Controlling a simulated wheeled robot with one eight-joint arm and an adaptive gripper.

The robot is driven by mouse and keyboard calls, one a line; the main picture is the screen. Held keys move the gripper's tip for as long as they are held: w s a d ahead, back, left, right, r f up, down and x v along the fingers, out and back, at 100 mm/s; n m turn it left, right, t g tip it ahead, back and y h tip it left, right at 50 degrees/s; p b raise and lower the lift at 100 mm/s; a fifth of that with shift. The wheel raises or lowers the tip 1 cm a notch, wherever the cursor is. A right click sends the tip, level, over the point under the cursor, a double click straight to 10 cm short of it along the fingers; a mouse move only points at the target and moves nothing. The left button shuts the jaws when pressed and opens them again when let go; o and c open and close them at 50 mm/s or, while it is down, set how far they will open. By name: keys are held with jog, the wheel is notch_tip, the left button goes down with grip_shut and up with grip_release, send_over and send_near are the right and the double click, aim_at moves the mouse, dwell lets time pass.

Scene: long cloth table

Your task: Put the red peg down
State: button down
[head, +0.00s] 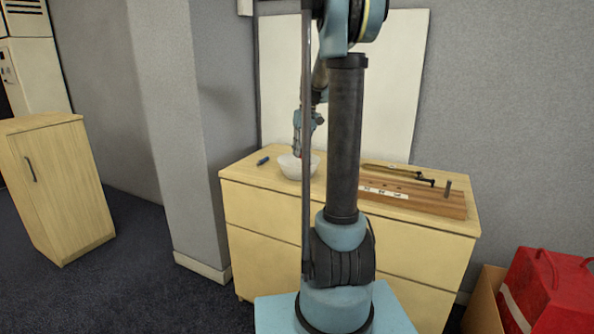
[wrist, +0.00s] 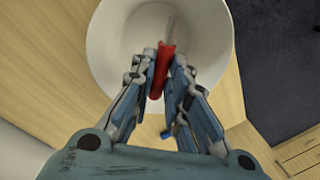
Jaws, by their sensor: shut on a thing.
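The red peg (wrist: 163,62) is between the fingertips of my gripper (wrist: 160,75) in the wrist view, and the fingers are shut on it. The peg is over the opening of a white bowl (wrist: 101,40); I cannot tell whether it touches the bowl. In the head view the bowl (head: 287,170) stands on the cabinet top, with my gripper (head: 298,153) just above it and partly hidden by my arm. Only a speck of red shows there.
A blue peg (head: 263,161) lies left of the bowl. A wooden block (head: 425,200) with an upright dark peg (head: 447,188) is at the right of the cabinet top (head: 240,174). A dark tool (head: 395,172) lies behind the block. A red bag (head: 550,290) is at the lower right.

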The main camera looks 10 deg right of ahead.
jog(key=f, duration=0.2)
jog(key=shift+w+a+f, duration=0.1)
jog(key=shift+a+f, duration=0.2)
jog(key=shift+f, duration=2.1)
jog(key=c, duration=1.8)
grip_release()
jog(key=shift+c, duration=0.2)
